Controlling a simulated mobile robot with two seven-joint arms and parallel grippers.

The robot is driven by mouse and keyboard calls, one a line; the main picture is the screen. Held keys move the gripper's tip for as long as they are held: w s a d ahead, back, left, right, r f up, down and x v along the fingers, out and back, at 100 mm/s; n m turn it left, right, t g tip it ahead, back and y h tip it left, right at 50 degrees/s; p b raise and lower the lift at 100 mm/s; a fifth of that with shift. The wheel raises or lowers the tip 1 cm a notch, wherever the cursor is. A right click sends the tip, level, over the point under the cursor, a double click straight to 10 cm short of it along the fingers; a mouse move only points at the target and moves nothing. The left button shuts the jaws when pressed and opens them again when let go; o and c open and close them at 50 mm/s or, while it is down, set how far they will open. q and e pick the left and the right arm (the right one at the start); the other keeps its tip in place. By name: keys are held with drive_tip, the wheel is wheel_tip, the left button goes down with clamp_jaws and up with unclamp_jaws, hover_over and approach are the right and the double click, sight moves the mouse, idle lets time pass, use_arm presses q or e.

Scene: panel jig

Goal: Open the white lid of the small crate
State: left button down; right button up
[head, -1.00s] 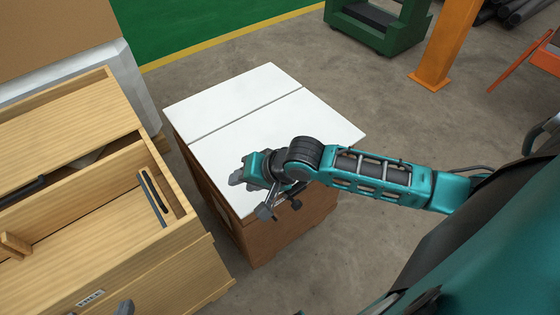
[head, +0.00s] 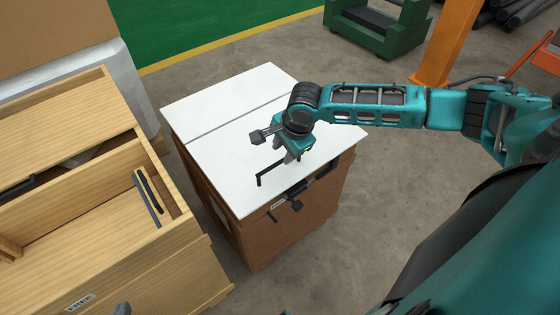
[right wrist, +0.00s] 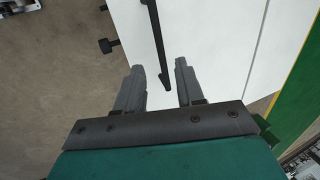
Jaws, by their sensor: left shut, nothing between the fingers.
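The small crate (head: 235,227) is brown with a flat white lid (head: 215,112), which lies shut on top. A thin black bar handle (head: 268,172) is on the lid near its front edge; it also shows in the right wrist view (right wrist: 155,40). My right gripper (head: 289,157) is over the lid beside the handle, pointing down. In the right wrist view its two fingers (right wrist: 160,68) are apart with nothing gripped, and the handle's end appears ahead between the tips.
A black latch-like fitting (head: 310,185) with a knob is on the crate's front side. A large open wooden crate (head: 190,245) stands close on the left. A green stand (head: 380,35) and an orange post (head: 445,45) are behind. Bare floor lies right of the crate.

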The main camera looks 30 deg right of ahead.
sight(279, 163)
drive_tip(key=b+x, duration=0.1)
drive_tip(key=x, duration=0.4)
drive_tip(key=shift+w+f, duration=0.2)
drive_tip(key=shift+f, duration=0.1)
drive_tip(key=shift+c, duration=0.4)
clamp_jaws()
drive_tip(key=shift+s, duration=0.1)
idle(0.6)
